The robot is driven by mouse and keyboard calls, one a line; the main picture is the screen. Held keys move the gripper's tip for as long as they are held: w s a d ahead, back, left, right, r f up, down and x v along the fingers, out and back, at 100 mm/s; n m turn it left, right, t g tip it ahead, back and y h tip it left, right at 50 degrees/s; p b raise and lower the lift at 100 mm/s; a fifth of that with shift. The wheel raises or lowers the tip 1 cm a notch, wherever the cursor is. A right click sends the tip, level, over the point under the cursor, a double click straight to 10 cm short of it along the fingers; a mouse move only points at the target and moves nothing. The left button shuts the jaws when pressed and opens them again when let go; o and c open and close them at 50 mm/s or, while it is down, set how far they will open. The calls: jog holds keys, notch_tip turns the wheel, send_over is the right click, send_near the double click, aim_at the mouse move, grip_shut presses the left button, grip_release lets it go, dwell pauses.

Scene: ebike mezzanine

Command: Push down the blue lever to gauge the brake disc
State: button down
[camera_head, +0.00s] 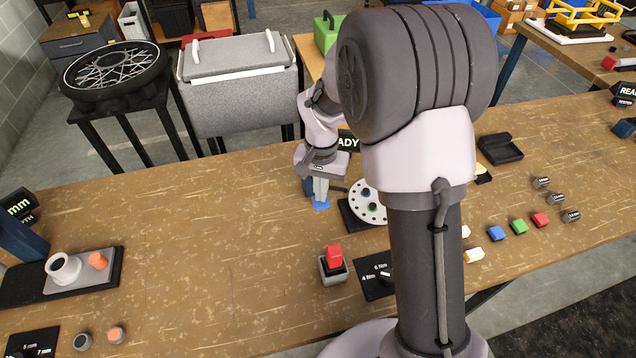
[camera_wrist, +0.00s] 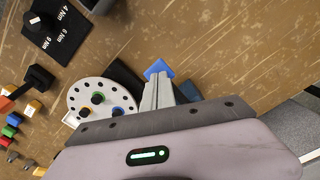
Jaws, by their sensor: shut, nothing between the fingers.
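The blue lever (camera_head: 322,203) shows as a small blue pad just under the fingertips of my gripper (camera_head: 320,196). In the wrist view the blue lever (camera_wrist: 158,69) sticks out past the closed fingertips (camera_wrist: 157,82), which overlap it; I cannot tell whether they touch. My gripper is shut and empty. The white brake disc (camera_head: 370,211) with holes lies on a dark base right of the gripper, partly hidden by my arm. In the wrist view the disc (camera_wrist: 100,98) shows with green, orange and blue pieces on it.
A red button (camera_head: 333,256) on a grey box and a black dial plate (camera_head: 376,278) stand nearer on the bench. Coloured blocks (camera_head: 518,227) lie at right. A white fitting on a plate (camera_head: 62,270) is at left. The bench left of the gripper is clear.

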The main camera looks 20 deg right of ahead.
jog(key=shift+f, duration=0.25)
notch_tip(320, 180, up, 8)
jog(key=p, duration=0.6)
dwell(0.4)
jog(key=s+a+r+t+y+b, duration=0.1)
jog(key=s+a+r+t+b, duration=0.15)
jog(key=s+r+b, duration=0.55)
jog(key=s+a+n+t+y+b, duration=0.1)
jog(key=s+t, duration=0.2)
jog(key=s, duration=1.1)
jog(key=shift+s+a+r+n+b, duration=0.2)
jog(key=shift+r+n+b, duration=0.1)
jog(key=shift+r+b, duration=0.15)
